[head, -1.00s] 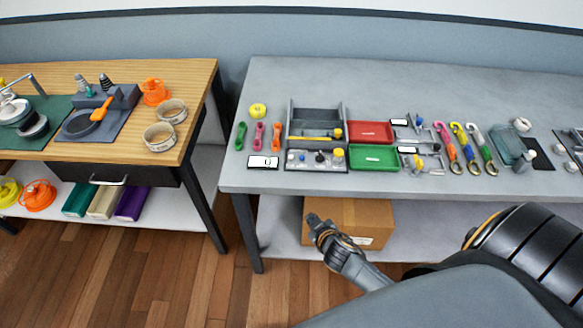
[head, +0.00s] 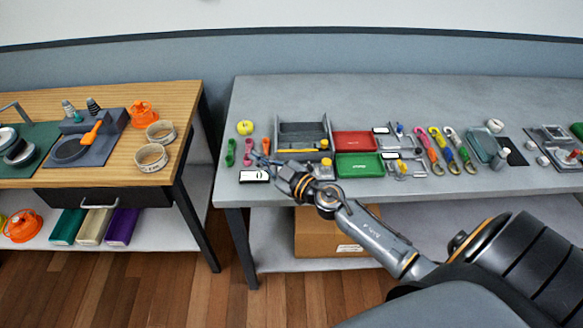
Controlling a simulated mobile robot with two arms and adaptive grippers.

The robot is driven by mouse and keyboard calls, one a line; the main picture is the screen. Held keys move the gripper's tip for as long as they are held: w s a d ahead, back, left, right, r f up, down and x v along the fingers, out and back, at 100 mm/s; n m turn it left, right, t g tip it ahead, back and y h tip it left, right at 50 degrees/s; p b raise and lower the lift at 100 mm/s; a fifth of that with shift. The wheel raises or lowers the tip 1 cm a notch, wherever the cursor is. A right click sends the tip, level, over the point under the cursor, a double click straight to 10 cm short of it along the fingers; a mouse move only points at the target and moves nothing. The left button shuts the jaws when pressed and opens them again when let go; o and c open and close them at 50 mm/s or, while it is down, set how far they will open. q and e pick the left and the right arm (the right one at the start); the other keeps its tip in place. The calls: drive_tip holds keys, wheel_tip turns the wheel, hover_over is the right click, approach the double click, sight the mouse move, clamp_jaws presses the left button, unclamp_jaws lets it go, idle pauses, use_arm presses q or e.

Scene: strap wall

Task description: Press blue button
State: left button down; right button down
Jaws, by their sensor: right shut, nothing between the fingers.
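A small grey button panel (head: 324,172) lies near the front edge of the grey table, below a grey tray. A yellow button (head: 326,162) shows at its right end. The blue button, seen earlier at the panel's left end, is hidden behind my right gripper now. My right gripper (head: 259,158) is shut and empty, reaching from the right across the panel's left part. Its tips are left of the panel, by the pink and orange handles; whether they touch anything I cannot tell. My left gripper is not in view.
A white labelled card (head: 254,176) lies below the gripper's tips. A green handle (head: 231,152), a pink handle (head: 248,151) and a yellow ring (head: 245,127) are to the left. A red tray (head: 354,141) and a green tray (head: 359,165) are to the right.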

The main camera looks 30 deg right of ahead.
drive_tip(key=w+d+n+g+h, duration=0.2)
drive_tip(key=d+g, duration=0.6)
drive_tip(key=d, duration=0.4)
drive_tip(key=shift+f+h+p, duration=0.15)
drive_tip(key=shift+h+p, duration=0.15)
drive_tip(key=shift+h, duration=0.5)
drive_tip(key=shift+f, duration=0.1)
wheel_tip(320, 180, down, 7)
drive_tip(key=b, duration=0.6)
drive_tip(key=shift+f+b, duration=0.55)
drive_tip(key=shift+f, duration=0.25)
drive_tip(key=shift+a, duration=0.1)
drive_tip(key=shift+f, duration=0.15)
